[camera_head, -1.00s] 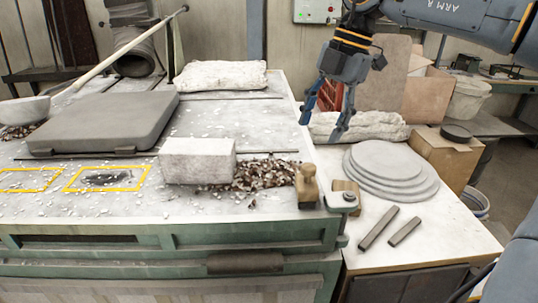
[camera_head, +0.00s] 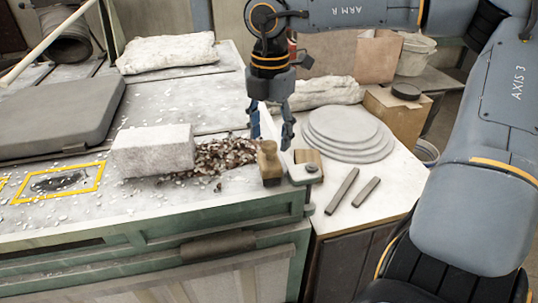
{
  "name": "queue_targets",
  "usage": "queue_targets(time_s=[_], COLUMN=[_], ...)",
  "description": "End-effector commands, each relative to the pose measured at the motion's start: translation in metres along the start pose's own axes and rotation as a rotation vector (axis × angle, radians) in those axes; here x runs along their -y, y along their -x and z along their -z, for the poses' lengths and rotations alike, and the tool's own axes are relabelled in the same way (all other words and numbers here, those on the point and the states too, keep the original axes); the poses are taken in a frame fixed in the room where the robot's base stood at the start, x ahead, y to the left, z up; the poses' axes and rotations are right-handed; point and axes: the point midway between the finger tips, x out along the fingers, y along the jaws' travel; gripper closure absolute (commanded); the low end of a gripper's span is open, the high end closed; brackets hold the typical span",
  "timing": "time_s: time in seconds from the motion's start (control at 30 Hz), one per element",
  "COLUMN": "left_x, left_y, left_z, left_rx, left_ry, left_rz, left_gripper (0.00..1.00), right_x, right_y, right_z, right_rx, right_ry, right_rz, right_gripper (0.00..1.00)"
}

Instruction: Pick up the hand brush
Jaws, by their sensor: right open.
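The hand brush seems to be the small wooden piece (camera_head: 268,164) with a rounded upright grip on a flat base. It stands at the right front corner of the table. My right gripper (camera_head: 270,136) points down with its fingers spread. In the picture its fingertips lie just above and on both sides of the wooden grip. I cannot tell whether they touch it. Nothing shows held between the fingers. My left gripper is not in view.
A pale block (camera_head: 152,151) and a pile of brown chips (camera_head: 222,158) lie left of the wooden piece. Another wooden block (camera_head: 308,157) and a grey bracket (camera_head: 304,173) sit close on its right. Stacked grey discs (camera_head: 347,134) and two dark bars (camera_head: 342,191) lie further right.

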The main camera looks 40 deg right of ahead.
Motion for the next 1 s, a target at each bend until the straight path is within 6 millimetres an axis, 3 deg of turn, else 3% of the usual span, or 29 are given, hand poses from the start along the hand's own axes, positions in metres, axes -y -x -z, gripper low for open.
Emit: queue_targets(time_s=[0.1, 0.3, 0.53, 0.57, 0.83, 1.0], left_x=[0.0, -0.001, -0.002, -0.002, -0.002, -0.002], left_y=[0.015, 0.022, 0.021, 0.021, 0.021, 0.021], left_z=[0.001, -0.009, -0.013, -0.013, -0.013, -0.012], left_rx=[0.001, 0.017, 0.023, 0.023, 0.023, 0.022], left_ry=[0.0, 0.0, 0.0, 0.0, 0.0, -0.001], left_rz=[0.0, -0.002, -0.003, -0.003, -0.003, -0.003], left_gripper=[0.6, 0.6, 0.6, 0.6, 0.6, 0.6], right_x=[-0.003, -0.003, -0.004, -0.004, -0.004, -0.004], right_y=[-0.012, -0.036, -0.039, -0.039, -0.038, -0.038], right_z=[-0.002, -0.003, -0.003, -0.003, -0.003, -0.003], right_rx=[-0.004, -0.002, 0.0, 0.0, 0.0, 0.0], right_ry=[0.001, -0.001, -0.001, -0.001, -0.001, -0.001], right_rz=[0.004, 0.001, -0.002, -0.001, -0.001, -0.002], right_gripper=[0.43, 0.43, 0.43, 0.45, 1.0, 1.0])
